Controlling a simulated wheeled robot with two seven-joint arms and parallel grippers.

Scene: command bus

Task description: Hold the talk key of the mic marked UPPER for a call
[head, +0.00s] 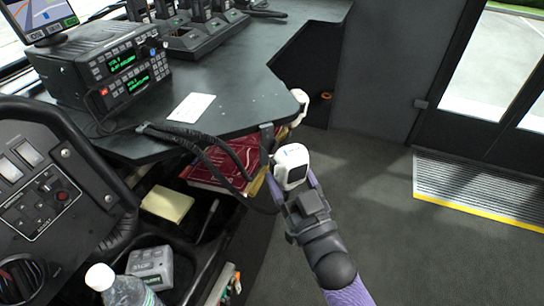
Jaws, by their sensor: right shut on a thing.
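My right gripper (294,184) comes in from the lower right, its purple fingers shut on a white hand mic (292,160). The held mic has a dark patch on its face and a small mark on top, too small to read. It is just off the desk's front edge, and a black cord hangs near it. A second white mic (299,103) is at the desk's right corner, partly hidden by the edge. I cannot read a label on either mic or tell whether a talk key is pressed. My left gripper is not in view.
Two stacked radios (120,70) with green displays stand on the dark desk (235,95), near a white card (191,108). Black cords (205,143) run over the desk edge. Red folders (215,165) lie below. A bottle (122,290) stands lower left. Floor at right is clear.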

